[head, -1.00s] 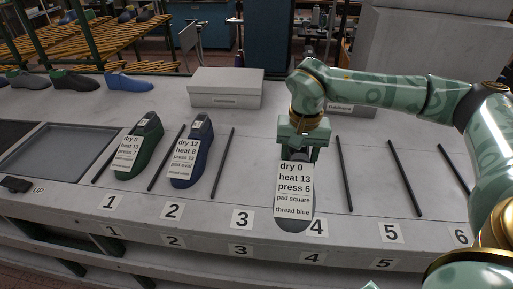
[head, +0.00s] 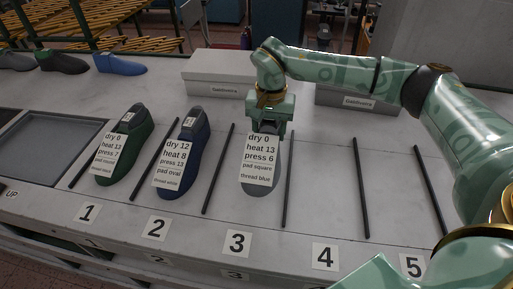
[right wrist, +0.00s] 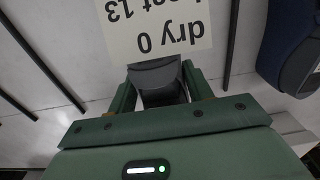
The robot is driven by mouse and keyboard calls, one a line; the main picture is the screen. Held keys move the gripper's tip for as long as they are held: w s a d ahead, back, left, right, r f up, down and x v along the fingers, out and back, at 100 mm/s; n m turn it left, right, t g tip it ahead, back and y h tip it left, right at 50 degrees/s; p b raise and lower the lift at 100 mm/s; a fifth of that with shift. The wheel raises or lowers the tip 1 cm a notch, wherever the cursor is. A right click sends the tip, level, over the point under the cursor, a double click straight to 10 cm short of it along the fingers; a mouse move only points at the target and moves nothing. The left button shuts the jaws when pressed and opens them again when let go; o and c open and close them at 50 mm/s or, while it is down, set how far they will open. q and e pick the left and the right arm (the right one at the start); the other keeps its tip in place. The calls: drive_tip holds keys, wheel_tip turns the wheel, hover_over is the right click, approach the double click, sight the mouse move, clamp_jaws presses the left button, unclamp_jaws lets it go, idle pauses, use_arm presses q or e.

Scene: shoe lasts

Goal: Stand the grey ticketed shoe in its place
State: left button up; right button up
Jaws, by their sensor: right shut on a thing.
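The grey shoe (head: 260,190) carries a white ticket (head: 259,160) reading dry 0, heat 13, press 6, pad square, thread blue. My right gripper (head: 267,128) is shut on its rear upper end. The shoe's toe points to the front edge, behind number 3 (head: 236,243), nearer the right-hand rod of that lane. I cannot tell whether its sole touches the bench. In the right wrist view, the fingers (right wrist: 158,84) grip the dark grey shoe (right wrist: 157,75), and its ticket (right wrist: 155,25) appears upside down. My left gripper is not in view.
Ticketed green (head: 128,140) and blue (head: 187,150) shoes stand in lanes 1 and 2. Thin black rods (head: 219,168) divide the lanes. Lanes 4 and 5 look empty. Grey boxes (head: 225,78) stand behind, and a recessed tray (head: 50,150) lies left.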

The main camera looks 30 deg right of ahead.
sight(259, 136)
drive_tip(key=f, duration=0.1)
drive_tip(key=w+a+f, duration=0.1)
drive_tip(key=w+f, duration=0.1)
drive_tip(key=shift+w+a+f+b, duration=0.15)
drive_tip(key=shift+a+f+b, duration=0.15)
drive_tip(key=shift+b, duration=0.1)
drive_tip(key=shift+w+a+f, duration=0.2)
drive_tip(key=shift+w+f, duration=0.05)
drive_tip(key=shift+f, duration=0.15)
wheel_tip(259, 136, down, 3)
drive_tip(key=shift+f+b, duration=0.1)
drive_tip(key=shift+b, duration=0.4)
drive_tip(key=o, duration=1.5)
drive_tip(key=shift+s, duration=0.1)
